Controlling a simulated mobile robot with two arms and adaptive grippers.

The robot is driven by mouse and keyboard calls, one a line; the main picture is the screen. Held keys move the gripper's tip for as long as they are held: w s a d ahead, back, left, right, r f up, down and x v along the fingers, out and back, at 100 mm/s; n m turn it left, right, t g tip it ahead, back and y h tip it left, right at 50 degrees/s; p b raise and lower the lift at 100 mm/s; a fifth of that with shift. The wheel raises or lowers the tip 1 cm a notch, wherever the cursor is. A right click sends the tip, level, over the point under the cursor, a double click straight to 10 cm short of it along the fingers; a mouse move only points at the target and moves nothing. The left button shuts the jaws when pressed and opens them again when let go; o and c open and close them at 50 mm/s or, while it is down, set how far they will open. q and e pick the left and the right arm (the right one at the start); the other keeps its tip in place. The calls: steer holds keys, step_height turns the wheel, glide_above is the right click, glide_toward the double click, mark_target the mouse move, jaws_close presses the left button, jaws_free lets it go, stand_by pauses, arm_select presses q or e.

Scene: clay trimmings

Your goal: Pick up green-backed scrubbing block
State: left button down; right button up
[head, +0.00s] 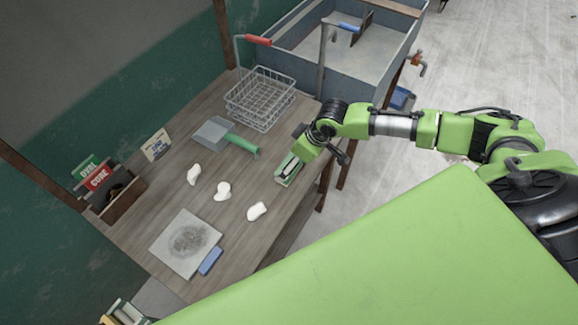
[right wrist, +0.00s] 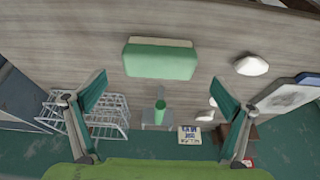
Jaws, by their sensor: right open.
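The green-backed scrubbing block (head: 286,170) lies near the front edge of the wooden table, partly hidden by my right gripper in the head view. In the right wrist view the block (right wrist: 160,62) shows its green back and a pale strip along its far side. My right gripper (right wrist: 160,92) is open, with its two fingers wide apart and nothing between them. The block appears ahead of the fingertips, roughly centred between them, and apart from them. My left gripper is not in view.
A wire basket (head: 258,100) and a green-handled dustpan (head: 226,137) lie behind the block. Several white lumps (head: 223,191) are to its left, then a smeared grey board (head: 170,247) with a blue block (head: 211,260). A sink (head: 300,40) stands beyond the table.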

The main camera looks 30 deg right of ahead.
steer(key=shift+f, duration=0.35)
steer(key=p+x, duration=0.1)
steer(key=x, duration=0.3)
steer(key=shift+s+d+p, duration=0.1)
steer(key=shift+p, duration=0.3)
steer(key=shift+f, duration=0.35)
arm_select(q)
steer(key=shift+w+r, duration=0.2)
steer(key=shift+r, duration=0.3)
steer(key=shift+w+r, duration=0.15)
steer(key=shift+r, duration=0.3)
arm_select(e)
steer(key=c, duration=1.2)
